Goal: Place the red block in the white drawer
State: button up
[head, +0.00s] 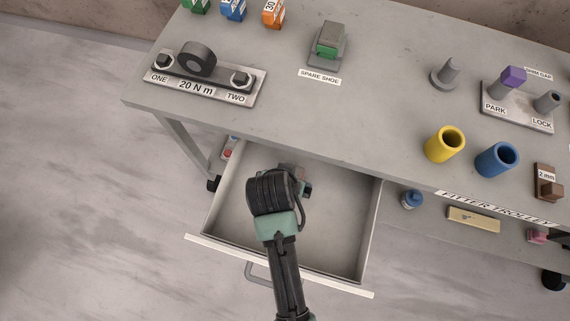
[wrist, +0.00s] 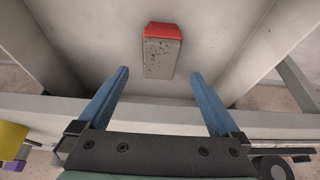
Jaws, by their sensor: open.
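The white drawer (head: 345,220) is pulled out below the bench top and open. The red block (wrist: 162,50) shows in the wrist view inside the drawer, with a red end and a grey speckled face. It appears to lie on the drawer floor. My gripper (wrist: 160,75) is open, its two blue fingers spread apart. The block appears between and beyond the fingertips, with clear gaps on both sides and no finger touching it. In the head view my arm reaches over the drawer and hides most of the gripper and block.
The bench edge overhangs the drawer's back. The drawer's right half looks empty. A blue bottle (head: 411,199) stands on the lower shelf.

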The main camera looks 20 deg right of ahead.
jog(key=w+a+r+n+t, duration=0.1)
jog(key=w+r+t, duration=0.35)
jog(key=r, duration=0.85)
jog(key=w+a+r+n+t, duration=0.1)
jog(key=w+r+t, duration=0.4)
jog(key=r, duration=0.7)
jog(key=w+a+r+n+t, duration=0.1)
jog(key=w+a+r+t, duration=0.15)
jog(key=w+r, duration=0.7)
jog(key=s+a+r+n+t+y, duration=0.1)
jog(key=s+r+t, duration=0.3)
jog(key=r, duration=0.7)
jog(key=s+a+r+n+t, duration=0.1)
jog(key=s+r+t, duration=0.2)
jog(key=r, duration=0.9)
jog(key=s+a+r+n+t+y, duration=0.1)
jog(key=s+r+t, duration=0.3)
jog(key=s+r, duration=0.3)
notch_tip(320, 180, up, 5)
jog(key=shift+s+r+n+t+y, duration=0.1)
jog(key=shift+s+n+t+y, duration=0.2)
jog(key=shift+s+n, duration=0.1)
